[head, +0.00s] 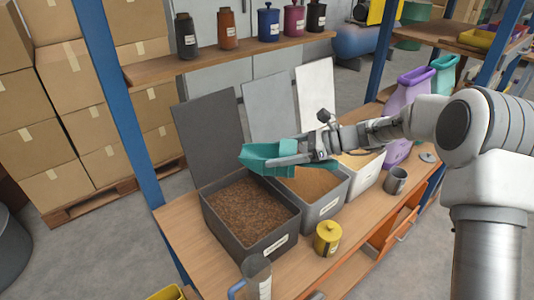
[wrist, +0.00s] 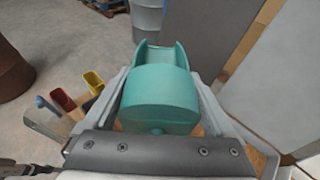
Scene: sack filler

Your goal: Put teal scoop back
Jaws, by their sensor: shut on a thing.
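The teal scoop (head: 262,156) is held in the air above the bins in the head view. My gripper (head: 292,159) is shut on it, with the scoop pointing left. In the wrist view the scoop (wrist: 160,92) sits between the two fingers of my gripper (wrist: 162,105), its open end facing away. Below are a dark grey bin (head: 284,243) with brown granules, a mid-grey bin (head: 327,206) with orange-tan grain, and a white bin (head: 368,182) partly hidden by my arm.
The bins' lids stand raised behind them, including a dark lid (head: 208,137). A yellow canister (head: 328,238), a grey mug (head: 396,180) and a clear jug (head: 257,279) stand along the bench (head: 188,222) front. A shelf (head: 230,62) with several jars spans above.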

